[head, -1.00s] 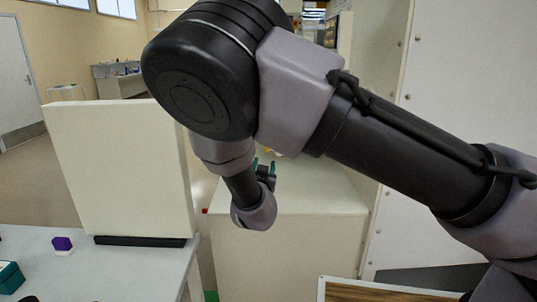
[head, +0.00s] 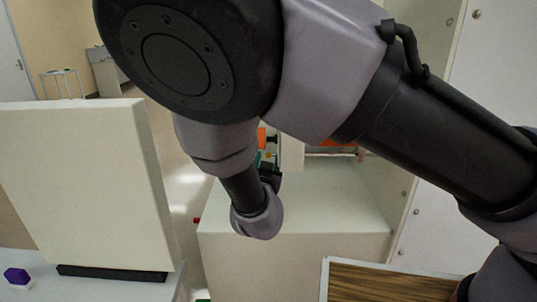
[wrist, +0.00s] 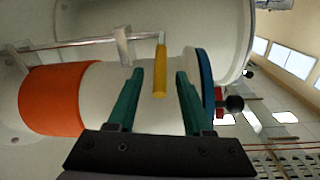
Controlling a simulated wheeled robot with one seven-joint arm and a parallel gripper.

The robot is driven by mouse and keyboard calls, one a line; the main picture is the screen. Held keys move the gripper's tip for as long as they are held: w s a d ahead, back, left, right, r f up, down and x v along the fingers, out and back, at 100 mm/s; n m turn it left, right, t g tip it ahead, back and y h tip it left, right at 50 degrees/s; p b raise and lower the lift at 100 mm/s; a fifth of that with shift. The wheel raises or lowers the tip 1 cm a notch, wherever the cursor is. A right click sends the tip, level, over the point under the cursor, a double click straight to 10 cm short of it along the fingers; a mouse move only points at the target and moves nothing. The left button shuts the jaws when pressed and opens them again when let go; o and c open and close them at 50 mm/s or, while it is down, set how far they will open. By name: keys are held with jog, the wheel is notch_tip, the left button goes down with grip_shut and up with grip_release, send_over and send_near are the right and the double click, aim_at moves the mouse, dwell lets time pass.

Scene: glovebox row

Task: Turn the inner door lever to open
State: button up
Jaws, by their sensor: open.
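In the wrist view, a lever with a yellow grip (wrist: 160,72) stands before a white cylinder (wrist: 95,95) with an orange band. A thin metal bar runs left from it. My gripper (wrist: 160,72) is open. Its green fingers appear on either side of the yellow grip's lower end, with gaps on both sides. I cannot tell how deep the grip lies between them. In the head view, my gripper (head: 268,162) is mostly hidden behind my arm, above a pale cabinet top; the yellow lever cannot be made out clearly there.
A blue ring (wrist: 205,80) and a black knob (wrist: 234,104) with a red part sit right of the fingers. In the head view, an upright pale panel (head: 85,185) stands left, a purple piece (head: 17,276) lies before it, and a wood-patterned board (head: 385,285) is at front right.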

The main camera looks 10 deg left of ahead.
jog(key=shift+w, duration=0.1)
grip_shut()
jog(key=shift+d, duration=0.2)
dwell(1.3)
